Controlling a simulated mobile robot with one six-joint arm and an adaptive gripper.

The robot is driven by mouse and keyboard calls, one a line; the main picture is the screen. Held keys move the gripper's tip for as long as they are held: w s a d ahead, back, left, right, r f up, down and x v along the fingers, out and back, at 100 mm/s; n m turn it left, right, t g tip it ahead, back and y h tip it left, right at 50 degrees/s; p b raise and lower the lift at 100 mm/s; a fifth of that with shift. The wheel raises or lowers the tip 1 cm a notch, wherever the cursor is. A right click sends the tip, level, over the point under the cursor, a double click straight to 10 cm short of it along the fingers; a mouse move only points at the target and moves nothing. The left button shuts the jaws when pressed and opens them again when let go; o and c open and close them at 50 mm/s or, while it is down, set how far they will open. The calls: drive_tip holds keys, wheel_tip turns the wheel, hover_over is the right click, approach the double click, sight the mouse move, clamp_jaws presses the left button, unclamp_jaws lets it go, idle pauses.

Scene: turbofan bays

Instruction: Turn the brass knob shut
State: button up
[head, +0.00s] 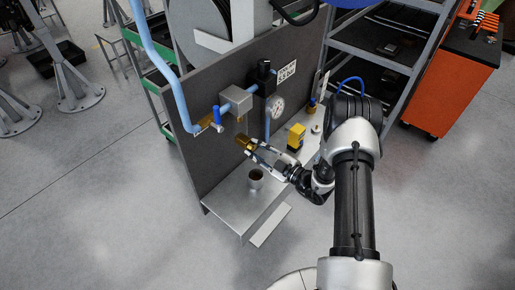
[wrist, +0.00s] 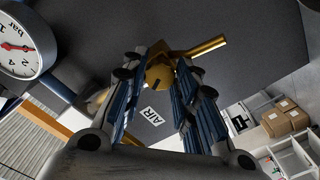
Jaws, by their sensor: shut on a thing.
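The brass knob (head: 242,140) stands out from the grey panel, below the air fittings. My gripper (head: 252,146) reaches it from the right, with its fingers closed around the knob. In the wrist view the brass knob (wrist: 160,76) sits between the two blue-padded fingers of my gripper (wrist: 160,88), with a dark mark on its face. A brass stem or spout (wrist: 207,46) sticks out behind it to the upper right. The fingers hide the sides of the knob, and I cannot tell how far it is turned.
A pressure gauge (head: 277,108) and a blue-handled valve (head: 217,115) are close by on the panel (head: 212,165). Below, a metal shelf (head: 230,200) carries a cup (head: 255,178). A yellow block (head: 296,135) stands to the right, near my arm. The floor in front is clear.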

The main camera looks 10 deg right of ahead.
drive_tip(key=m, duration=0.5)
drive_tip(key=shift+p, duration=0.4)
idle(0.3)
drive_tip(key=o, duration=1.1)
drive_tip(key=v, duration=1.2)
drive_tip(key=shift+a, duration=0.1)
